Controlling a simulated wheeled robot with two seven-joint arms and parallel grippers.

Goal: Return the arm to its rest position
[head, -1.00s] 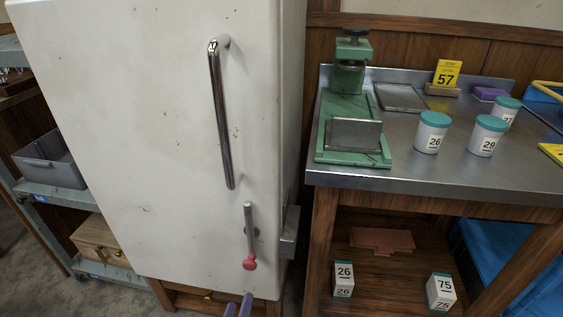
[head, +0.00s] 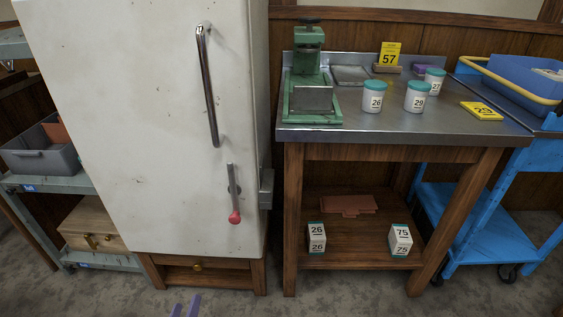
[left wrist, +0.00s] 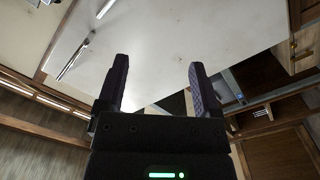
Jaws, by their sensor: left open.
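The white cabinet (head: 150,120) is shut, with a long chrome handle (head: 209,90) and a smaller lever with a red knob (head: 234,200). The cabinet door (left wrist: 180,40) also shows beyond the fingers in the wrist view. My right gripper is not in view.
A steel-topped table (head: 400,125) stands right of the cabinet, with a green press (head: 308,75) and several teal-lidded jars. Numbered boxes (head: 400,240) sit on its lower shelf. A blue cart (head: 500,190) is at the right, a grey shelf (head: 90,180) at the left. Floor shows in front.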

